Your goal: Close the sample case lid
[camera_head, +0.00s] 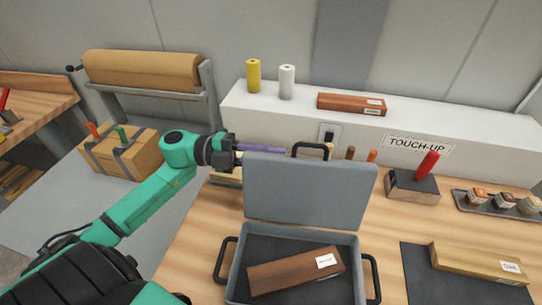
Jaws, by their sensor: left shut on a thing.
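The sample case (359,268) stands on the wooden bench, a grey-blue case with black handles at its sides. Its lid (308,192) is open, standing up at the back and leaning slightly backward, with a black handle (310,147) at its top edge. A dark brown wood sample (290,274) with a white label lies inside the case. My left gripper (239,151) is behind the lid's top left corner, shut on a purple stick-like thing (262,148) that lies level along the lid's top edge. The fingertips are small and partly hidden. My right gripper is out of view.
A white ledge (440,125) marked TOUCH-UP runs behind the bench, with yellow (254,76) and white (287,82) rolls on it. A block with a red handle (412,185), a tray of jars (497,202) and an oak sample (478,262) are at right.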

